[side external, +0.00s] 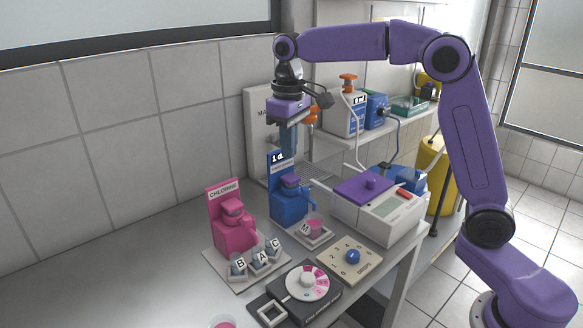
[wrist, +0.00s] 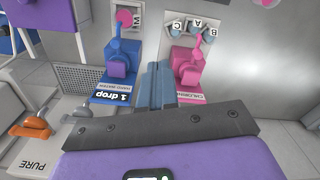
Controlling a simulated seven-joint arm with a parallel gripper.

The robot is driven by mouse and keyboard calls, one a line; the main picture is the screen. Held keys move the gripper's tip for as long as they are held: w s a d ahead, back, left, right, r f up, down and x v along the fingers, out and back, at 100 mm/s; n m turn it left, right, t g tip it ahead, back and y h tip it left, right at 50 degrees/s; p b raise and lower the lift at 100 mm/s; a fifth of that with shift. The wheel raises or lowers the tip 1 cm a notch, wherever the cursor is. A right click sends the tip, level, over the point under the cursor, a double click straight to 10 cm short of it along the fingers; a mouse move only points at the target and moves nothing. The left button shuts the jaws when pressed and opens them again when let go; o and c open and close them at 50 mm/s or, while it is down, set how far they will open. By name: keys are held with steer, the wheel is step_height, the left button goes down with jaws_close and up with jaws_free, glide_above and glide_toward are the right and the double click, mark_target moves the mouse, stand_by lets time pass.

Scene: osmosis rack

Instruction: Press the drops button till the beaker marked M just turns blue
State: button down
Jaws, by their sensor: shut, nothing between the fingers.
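The beaker marked M (side external: 314,228) holds pink liquid and stands on a small pale tray in front of the blue dispenser (side external: 288,204); it also shows at the top of the wrist view (wrist: 125,17). The blue dispenser has a purple top and a sign reading "1d"; in the wrist view its label reads "1 drop" (wrist: 111,97). A blue knob (side external: 352,256) sits on a beige plate marked with numbers and "DROPS". My gripper (side external: 287,148) is shut and empty, pointing down above the blue dispenser's sign. Its fingers (wrist: 160,82) lie between the two dispensers in the wrist view.
A pink chlorine dispenser (side external: 234,232) stands to the left, with small beakers A, B and C (side external: 257,261) before it. A pink-and-white dial (side external: 305,281) is at the front. A white machine with a purple lid (side external: 364,188) stands on the right.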

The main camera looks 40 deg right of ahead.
mark_target(292, 177)
steer(key=w+d+m, duration=0.3)
steer(key=w+d, duration=0.6)
steer(key=w, duration=0.1)
steer(key=shift+d+r+m, duration=0.2)
steer(key=shift+r+m, duration=0.2)
steer(key=shift+r, duration=0.05)
steer(key=shift+f, duration=0.15)
step_height(292, 177, down, 14)
steer(key=shift+r, duration=0.1)
steer(key=shift+s+f, duration=0.1)
steer(key=shift+f, duration=0.85)
